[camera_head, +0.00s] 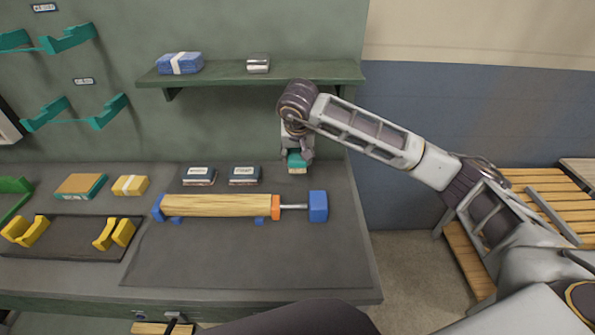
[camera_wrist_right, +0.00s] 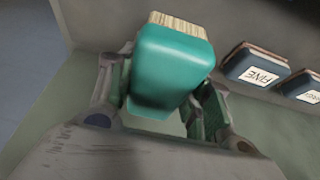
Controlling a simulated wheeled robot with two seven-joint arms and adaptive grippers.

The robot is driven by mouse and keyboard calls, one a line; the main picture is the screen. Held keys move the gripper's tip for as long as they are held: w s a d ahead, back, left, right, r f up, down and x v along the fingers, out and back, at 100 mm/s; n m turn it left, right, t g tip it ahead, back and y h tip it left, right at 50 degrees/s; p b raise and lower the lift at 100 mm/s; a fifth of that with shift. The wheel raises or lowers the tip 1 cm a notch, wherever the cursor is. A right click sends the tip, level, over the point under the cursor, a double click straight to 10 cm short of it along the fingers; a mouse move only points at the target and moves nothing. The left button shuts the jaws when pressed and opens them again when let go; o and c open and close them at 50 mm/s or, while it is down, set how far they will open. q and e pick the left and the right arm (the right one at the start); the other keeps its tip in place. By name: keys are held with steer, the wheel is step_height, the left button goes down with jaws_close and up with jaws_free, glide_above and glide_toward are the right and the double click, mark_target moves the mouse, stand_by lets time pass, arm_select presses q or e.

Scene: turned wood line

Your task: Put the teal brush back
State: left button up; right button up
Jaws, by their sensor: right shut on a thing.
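The teal brush (camera_head: 296,160) has a teal block and pale bristles. My right gripper (camera_head: 297,150) is shut on its teal block, above the back right of the bench, with the bristles facing down. In the right wrist view the brush (camera_wrist_right: 172,62) sits between the two fingers of the gripper (camera_wrist_right: 165,95), bristles pointing away from the palm. I cannot tell whether the bristles touch the bench top. My left gripper does not show in the head view.
Two dark blocks, one (camera_head: 245,175) nearest the brush, lie left of it. A wooden cylinder (camera_head: 220,205) in a blue and orange holder lies in front. A green shelf (camera_head: 320,72) is above. The bench mat (camera_head: 250,265) is clear in front.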

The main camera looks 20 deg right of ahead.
step_height(320, 180, down, 4)
steer(key=shift+r, duration=0.1)
steer(key=shift+f, duration=0.2)
steer(key=shift+f, duration=1.35)
steer(key=shift+w+d+f, duration=0.1)
steer(key=shift+w+f, duration=0.2)
steer(key=shift+w, duration=0.05)
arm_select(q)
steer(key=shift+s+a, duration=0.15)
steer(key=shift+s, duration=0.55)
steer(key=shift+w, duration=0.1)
